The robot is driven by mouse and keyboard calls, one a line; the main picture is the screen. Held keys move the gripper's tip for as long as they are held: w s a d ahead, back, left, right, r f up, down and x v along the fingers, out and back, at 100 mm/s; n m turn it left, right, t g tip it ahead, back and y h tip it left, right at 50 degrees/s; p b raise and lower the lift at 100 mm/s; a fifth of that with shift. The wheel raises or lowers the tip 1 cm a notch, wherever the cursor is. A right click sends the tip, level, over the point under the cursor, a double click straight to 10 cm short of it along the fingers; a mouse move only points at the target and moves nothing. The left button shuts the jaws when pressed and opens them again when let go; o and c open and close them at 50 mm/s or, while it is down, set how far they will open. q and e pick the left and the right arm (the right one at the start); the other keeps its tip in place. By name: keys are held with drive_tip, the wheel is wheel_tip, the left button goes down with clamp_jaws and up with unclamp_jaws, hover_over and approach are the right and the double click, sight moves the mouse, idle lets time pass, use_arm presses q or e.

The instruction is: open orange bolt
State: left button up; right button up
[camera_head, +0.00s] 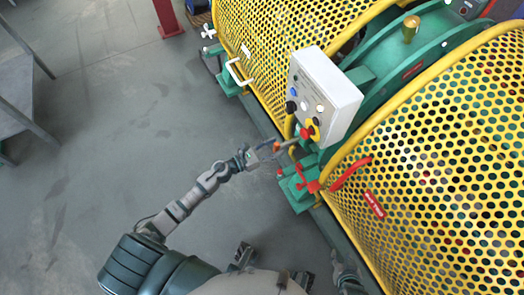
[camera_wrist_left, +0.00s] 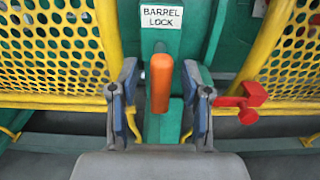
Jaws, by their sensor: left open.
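The orange bolt (camera_wrist_left: 161,83) has an orange grip and sits on a green bracket under a "BARREL LOCK" label (camera_wrist_left: 161,17) in the left wrist view. In the head view a small part of it (camera_head: 277,147) shows at the fingertips. My left gripper (camera_head: 267,153) is open, with one finger on each side of the orange grip. Gaps show between the grip and both fingers, so it is not clamped. My right gripper (camera_head: 341,268) is low in the head view, away from the bolt; its jaws are too unclear to tell.
A grey control box (camera_head: 327,88) with buttons stands just above the bolt. Yellow perforated guards (camera_head: 430,150) flank the green machine. A red latch (camera_wrist_left: 244,103) is right of the bolt. A grey table (camera_head: 20,92) stands at far left; the floor between is clear.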

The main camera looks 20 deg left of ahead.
use_arm(q)
drive_tip(key=v, duration=1.1)
drive_tip(key=shift+w, duration=0.15)
